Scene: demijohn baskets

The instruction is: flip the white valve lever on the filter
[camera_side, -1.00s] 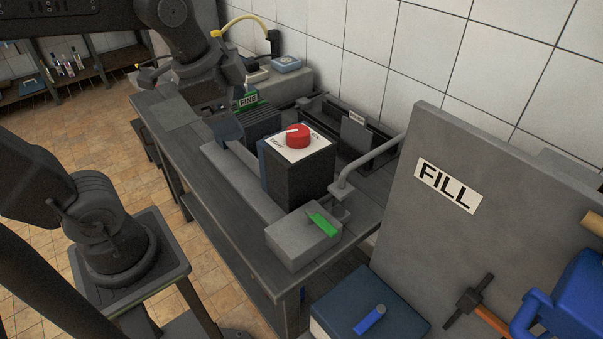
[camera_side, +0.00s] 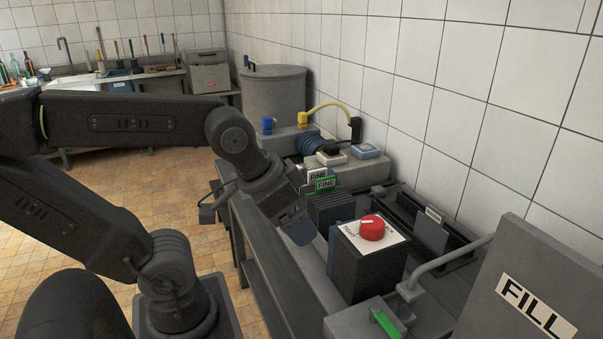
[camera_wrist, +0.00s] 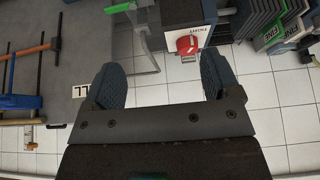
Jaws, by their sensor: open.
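I cannot make out a white valve lever in either view. The likely filter is a stack of dark upright plates (camera_side: 330,208) with a white FINE card (camera_side: 318,176) and a green FINE card (camera_side: 325,185) at its far end; the plates (camera_wrist: 250,14) also show at the upper right of the wrist view. My gripper (camera_side: 300,228) hangs tilted downward just left of the plates in the side view. In the wrist view its two blue-grey fingers (camera_wrist: 160,82) are wide apart with nothing between them.
A dark box with a red knob (camera_side: 371,228) stands nearer than the plates. A green lever (camera_side: 386,324) sits on a grey block in front. A grey FILL panel (camera_side: 530,270) stands at right.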

